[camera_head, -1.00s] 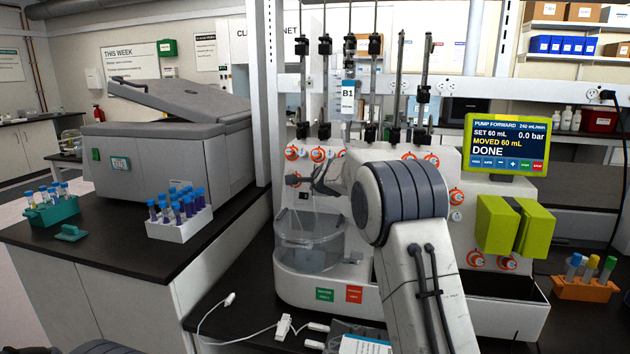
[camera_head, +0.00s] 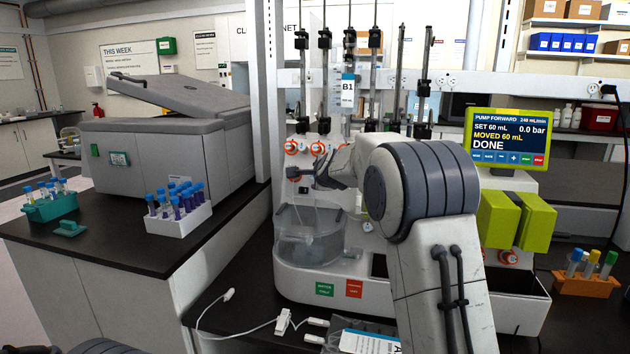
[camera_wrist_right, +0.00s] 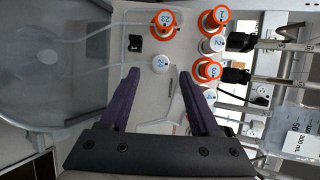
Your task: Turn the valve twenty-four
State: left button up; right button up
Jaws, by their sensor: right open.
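A small white valve knob (camera_wrist_right: 160,63) with a hard-to-read label, possibly 24, is on the white machine panel in the right wrist view. It sits just beyond and between the fingertips of my right gripper (camera_wrist_right: 156,74). The gripper is open with two dark purple fingers and holds nothing; I cannot tell whether a finger touches the knob. In the head view the right gripper (camera_head: 318,174) is at the machine's left front, below the top row of orange-ringed valves, and my arm hides much of the panel. My left gripper is out of view.
A clear round vessel (camera_head: 308,240) stands just below the gripper. Near the knob are an orange-ringed valve marked 23 (camera_wrist_right: 165,20) and a row of valves with an orange-ringed 3 (camera_wrist_right: 208,70). Thin tubes run across the panel. A green screen (camera_head: 507,138) reads DONE.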

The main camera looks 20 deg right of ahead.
jog(key=d+v, duration=0.1)
jog(key=v, duration=0.5)
jog(key=shift+s+a, duration=0.2)
jog(key=shift+a, duration=0.3)
